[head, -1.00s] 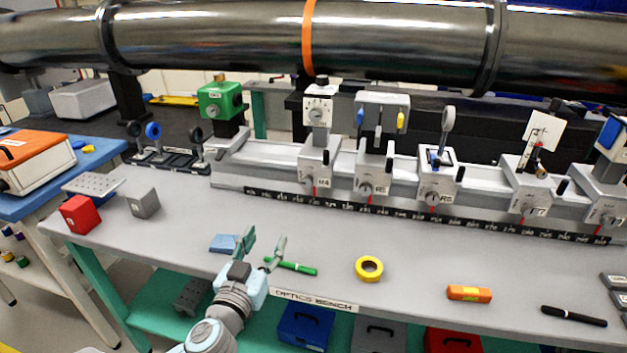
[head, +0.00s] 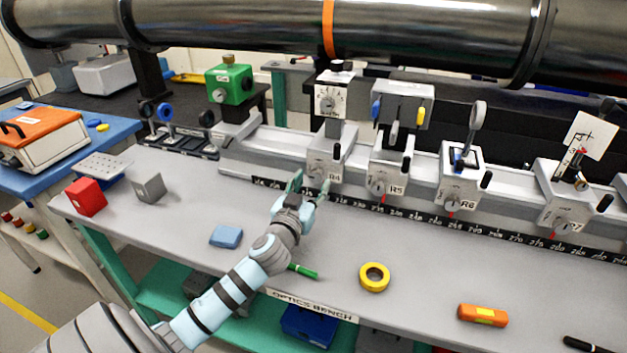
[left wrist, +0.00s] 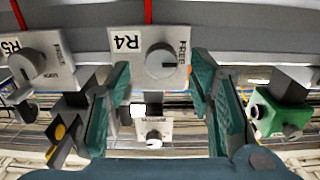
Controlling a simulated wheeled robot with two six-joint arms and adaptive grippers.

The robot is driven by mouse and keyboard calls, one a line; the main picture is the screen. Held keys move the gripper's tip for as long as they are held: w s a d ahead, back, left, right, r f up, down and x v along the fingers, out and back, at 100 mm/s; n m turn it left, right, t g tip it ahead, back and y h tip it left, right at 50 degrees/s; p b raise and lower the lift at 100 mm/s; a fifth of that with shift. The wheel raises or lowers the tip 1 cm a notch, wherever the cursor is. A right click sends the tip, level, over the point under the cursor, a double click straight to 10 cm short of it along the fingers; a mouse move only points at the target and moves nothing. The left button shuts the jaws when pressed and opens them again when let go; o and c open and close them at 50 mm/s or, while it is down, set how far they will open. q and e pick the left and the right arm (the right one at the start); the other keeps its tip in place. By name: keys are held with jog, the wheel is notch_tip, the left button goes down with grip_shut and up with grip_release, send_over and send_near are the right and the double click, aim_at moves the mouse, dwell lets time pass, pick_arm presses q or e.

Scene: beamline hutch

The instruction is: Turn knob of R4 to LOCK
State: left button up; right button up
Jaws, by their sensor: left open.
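The R4 carriage (head: 323,150) stands on the rail, with a dial box above it. In the left wrist view, its white R4 plate (left wrist: 128,42) appears upside down, with a round grey knob (left wrist: 160,60) and the word FREE beside it. I cannot tell exactly where the knob's pointer is set. My left gripper (head: 310,184) is open in front of R4. In the left wrist view its green fingers (left wrist: 160,82) stand apart on either side of the knob's line, with nothing between them. My right gripper is not in view.
R5 (head: 385,175) and R6 (head: 460,190) stand to the right of R4 on the rail. A green box (head: 230,83) is to the left. A blue block (head: 226,236), green marker (head: 303,271) and yellow tape roll (head: 374,277) lie on the bench. A big pipe runs overhead.

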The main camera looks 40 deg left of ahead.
pick_arm(q)
jog(key=shift+x, duration=0.85)
jog(key=shift+a+r, duration=0.1)
grip_shut()
